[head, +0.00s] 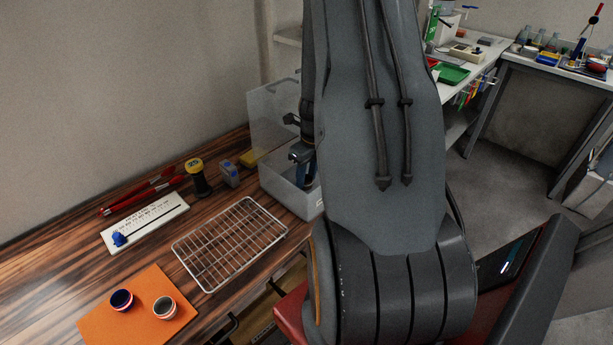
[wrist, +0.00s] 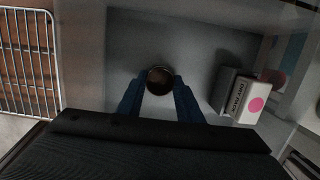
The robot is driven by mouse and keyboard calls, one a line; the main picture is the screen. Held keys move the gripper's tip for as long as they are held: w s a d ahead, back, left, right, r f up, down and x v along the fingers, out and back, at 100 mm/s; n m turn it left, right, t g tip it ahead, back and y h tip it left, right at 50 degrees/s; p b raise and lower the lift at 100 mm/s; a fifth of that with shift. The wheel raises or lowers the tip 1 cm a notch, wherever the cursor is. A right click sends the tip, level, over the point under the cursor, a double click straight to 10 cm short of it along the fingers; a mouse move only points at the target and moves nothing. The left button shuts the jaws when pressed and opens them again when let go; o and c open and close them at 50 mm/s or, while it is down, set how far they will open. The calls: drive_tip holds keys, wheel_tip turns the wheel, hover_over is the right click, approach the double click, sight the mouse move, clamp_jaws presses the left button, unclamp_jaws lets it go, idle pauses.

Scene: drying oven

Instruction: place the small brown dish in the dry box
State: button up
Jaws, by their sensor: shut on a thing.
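The small brown dish (wrist: 160,80) is between my gripper's blue fingertips in the wrist view, and my gripper (wrist: 159,88) is shut on it. The grey interior of the dry box surrounds the dish in that view. I cannot tell whether the dish touches the box floor. In the head view the translucent dry box (head: 283,189) stands at the back right of the wooden table with its lid raised. My gripper (head: 305,178) reaches down into it there, partly hidden by my arm. The dish is hidden in the head view.
A white carton marked "dry pack" (wrist: 245,100) stands in the box at right. A wire rack (head: 230,243) lies left of the box. An orange mat (head: 100,325) holds two small cups.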

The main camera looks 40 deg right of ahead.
sight(311, 182)
drive_tip(key=shift+f, duration=0.15)
drive_tip(key=o, duration=1)
wheel_tip(311, 182, up, 12)
drive_tip(key=s+b, duration=0.1)
drive_tip(key=s, duration=0.1)
drive_tip(key=a+n, duration=0.3)
drive_tip(key=a+r+n, duration=0.1)
drive_tip(key=a+n, duration=0.5)
drive_tip(key=shift+w+a+r, duration=0.2)
drive_tip(key=shift+w+r, duration=0.1)
drive_tip(key=shift+r, duration=0.1)
drive_tip(key=s+a+n, duration=0.2)
drive_tip(key=a+n, duration=0.4)
drive_tip(key=n, duration=0.2)
drive_tip(key=s+a+r+n, duration=0.1)
drive_tip(key=s+a+n, duration=0.2)
drive_tip(key=a+n, duration=0.3)
drive_tip(key=s+a+r+n, duration=0.1)
drive_tip(key=s+a+n, duration=0.2)
drive_tip(key=a+n, duration=0.4)
drive_tip(key=shift+r+n+g, duration=0.15)
drive_tip(key=shift+n+g, duration=0.25)
drive_tip(key=shift+n, duration=2.1)
